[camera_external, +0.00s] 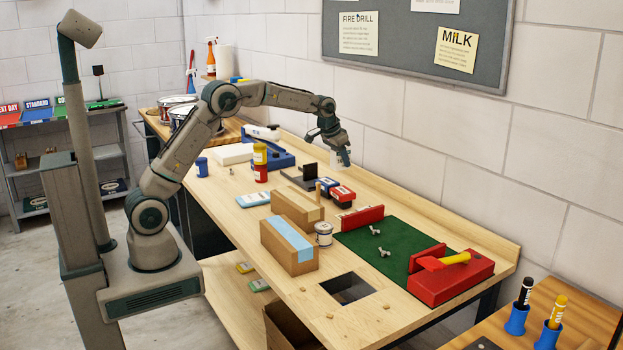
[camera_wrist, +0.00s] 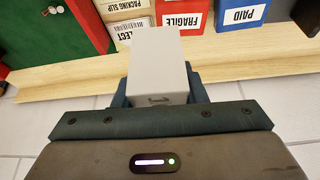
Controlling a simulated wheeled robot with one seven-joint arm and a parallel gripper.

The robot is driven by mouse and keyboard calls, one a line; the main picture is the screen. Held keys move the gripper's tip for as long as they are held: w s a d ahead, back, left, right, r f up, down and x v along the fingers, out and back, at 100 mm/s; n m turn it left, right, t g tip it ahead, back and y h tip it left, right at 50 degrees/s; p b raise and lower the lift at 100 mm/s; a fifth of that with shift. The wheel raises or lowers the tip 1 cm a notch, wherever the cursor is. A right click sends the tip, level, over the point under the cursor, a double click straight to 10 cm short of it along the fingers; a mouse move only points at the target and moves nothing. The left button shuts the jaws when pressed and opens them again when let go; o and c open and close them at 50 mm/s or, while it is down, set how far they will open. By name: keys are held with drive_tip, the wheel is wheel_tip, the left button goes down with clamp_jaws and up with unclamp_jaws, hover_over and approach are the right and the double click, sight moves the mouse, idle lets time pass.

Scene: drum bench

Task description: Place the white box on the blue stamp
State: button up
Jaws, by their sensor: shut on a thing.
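The white box (camera_wrist: 157,75) is between the fingers of my gripper (camera_wrist: 158,90) in the wrist view, its near face toward the camera. My gripper (camera_external: 340,150) is shut on it. In the external view the white box (camera_external: 336,162) is held above the back of the bench near the wall, pale against it. The blue stamp (camera_external: 326,184), on the bench, stands below and in front of the gripper. In the wrist view the blue stamp (camera_wrist: 241,15) shows a PAID label, at the upper right, apart from the box.
A red stamp labelled FRAGILE (camera_wrist: 182,20) sits beside the blue one. A black stand (camera_external: 305,177) is just left of the stamps. The green mat (camera_external: 385,243) with a red block (camera_external: 361,217) lies right. Cardboard boxes (camera_external: 289,247) stand in front.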

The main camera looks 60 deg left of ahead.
drive_tip(key=a, duration=0.4)
drive_tip(key=p, duration=0.4)
hover_over(332, 180)
drive_tip(key=s, duration=0.2)
drive_tip(key=shift+n, duration=0.4)
wheel_tip(332, 180, down, 6)
drive_tip(key=shift+w+f, duration=0.15)
drive_tip(key=shift+f, duration=0.05)
drive_tip(key=shift+a+f, duration=0.1)
drive_tip(key=shift+f, duration=0.05)
wheel_tip(332, 180, down, 3)
drive_tip(key=shift+f+p, duration=0.15)
drive_tip(key=shift+p, duration=0.6)
drive_tip(key=shift+f, duration=0.3)
drive_tip(key=shift+f, duration=0.2)
drive_tip(key=o, duration=1)
drive_tip(key=shift+o, duration=0.2)
